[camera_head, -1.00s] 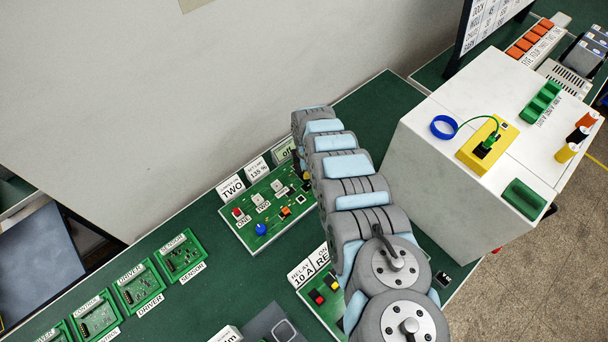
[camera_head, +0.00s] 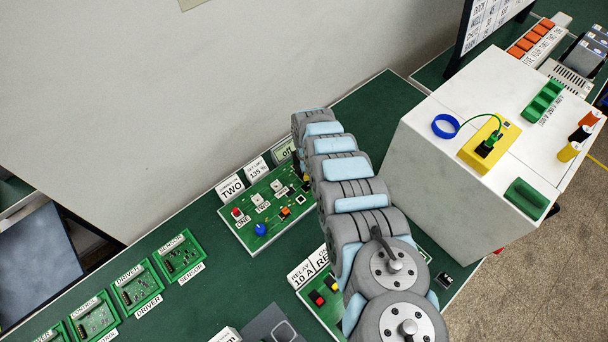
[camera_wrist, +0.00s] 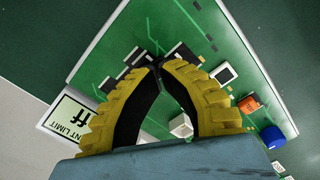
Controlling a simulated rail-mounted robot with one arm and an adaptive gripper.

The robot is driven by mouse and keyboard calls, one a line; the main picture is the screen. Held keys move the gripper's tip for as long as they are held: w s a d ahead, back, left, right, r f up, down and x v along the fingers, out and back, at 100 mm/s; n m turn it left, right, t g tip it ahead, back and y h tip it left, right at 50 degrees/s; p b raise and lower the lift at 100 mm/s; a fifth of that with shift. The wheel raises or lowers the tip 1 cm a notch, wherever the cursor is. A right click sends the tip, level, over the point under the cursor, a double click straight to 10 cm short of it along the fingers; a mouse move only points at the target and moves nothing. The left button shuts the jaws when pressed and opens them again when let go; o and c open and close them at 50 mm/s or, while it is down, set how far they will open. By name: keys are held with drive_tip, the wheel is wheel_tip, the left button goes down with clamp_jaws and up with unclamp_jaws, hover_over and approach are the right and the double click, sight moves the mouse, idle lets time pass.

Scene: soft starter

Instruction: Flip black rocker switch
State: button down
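In the wrist view, the yellow-ribbed fingers with black inner pads of my gripper (camera_wrist: 159,65) meet at their tips, with nothing seen held between them. A dark square part in a white frame (camera_wrist: 222,73) lies just right of the fingers. In the head view, the board (camera_head: 268,212) shows left of my arm, which mostly hides the gripper.
An orange part (camera_wrist: 249,104) and a blue knob (camera_wrist: 271,138) stand on the board. An "off" display (camera_head: 287,152) is at its back edge. A relay board (camera_head: 318,300) lies in front, and a large white box (camera_head: 425,165) stands to the right.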

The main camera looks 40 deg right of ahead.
drive_tip(key=shift+f+b, duration=0.8)
drive_tip(key=shift+f, duration=0.2)
idle(0.6)
drive_tip(key=shift+r, duration=0.15)
drive_tip(key=shift+r+p, duration=2.95)
drive_tip(key=shift+r, duration=0.5)
